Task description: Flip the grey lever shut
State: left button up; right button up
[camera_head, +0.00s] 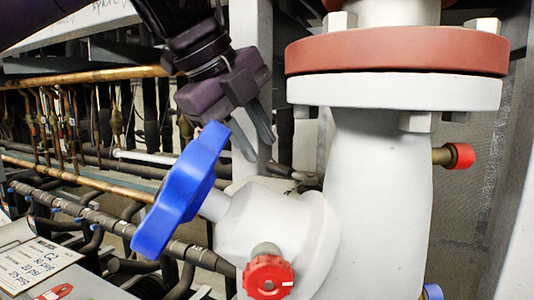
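My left gripper (259,150) comes in from the upper left on its dark purple arm. It points down and to the right, behind the blue handwheel and left of the big white pipe. Its two grey fingers show apart with a narrow gap, and I see nothing held between them. I cannot clearly make out a grey lever. A small dark fitting (296,176) on a pipe shows just below and right of the fingertips, partly hidden by the white valve body; I cannot tell whether it is the lever. My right gripper is not in view.
A blue handwheel (181,190) on a white valve body (275,222) stands close in front. A red knob (268,277) sits below it. The white pipe (378,200) with its red flange (400,52) blocks the right side. Copper pipes (90,76) run along the left.

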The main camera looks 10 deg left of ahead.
aim_at(272, 164)
pick_arm(q)
jog(key=x, duration=0.3)
jog(key=shift+w+d+f, duration=0.15)
jog(key=shift+w, duration=0.2)
jog(key=shift+s, duration=0.2)
grip_shut()
